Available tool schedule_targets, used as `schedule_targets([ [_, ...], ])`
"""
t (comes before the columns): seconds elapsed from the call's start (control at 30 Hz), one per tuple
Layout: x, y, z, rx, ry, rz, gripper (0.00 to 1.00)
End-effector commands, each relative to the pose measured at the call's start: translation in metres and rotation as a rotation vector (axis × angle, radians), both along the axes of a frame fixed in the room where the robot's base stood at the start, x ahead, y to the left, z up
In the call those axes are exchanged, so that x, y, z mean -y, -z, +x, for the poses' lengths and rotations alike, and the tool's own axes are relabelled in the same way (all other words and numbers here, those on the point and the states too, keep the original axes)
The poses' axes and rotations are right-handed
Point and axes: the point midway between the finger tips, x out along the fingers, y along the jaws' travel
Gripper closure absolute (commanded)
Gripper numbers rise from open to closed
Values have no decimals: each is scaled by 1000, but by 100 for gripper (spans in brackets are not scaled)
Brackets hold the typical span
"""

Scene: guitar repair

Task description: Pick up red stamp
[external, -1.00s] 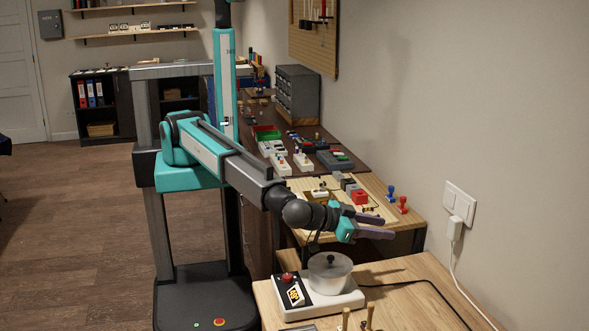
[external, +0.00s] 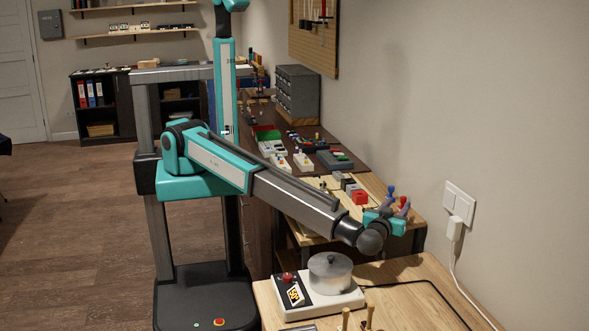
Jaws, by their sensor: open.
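The red stamp (external: 402,201) stands near the right end of the light wooden work surface, close to the wall. Only a small upper part of it shows, because my gripper covers the rest. My gripper (external: 397,208) is open, with its dark purple fingers at the red stamp, pointing away from the camera. I cannot tell whether the fingers are on both sides of the stamp or touch it. A blue stamp (external: 390,190) stands just behind and to the left.

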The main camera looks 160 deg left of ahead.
Motion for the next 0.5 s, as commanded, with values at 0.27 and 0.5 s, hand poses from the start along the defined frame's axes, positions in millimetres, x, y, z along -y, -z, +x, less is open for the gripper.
schedule_targets([
  [0.27,-7,-1,-7,0,1,-1,60],
  [0.5,-9,0,-8,0,2,-1,60],
])
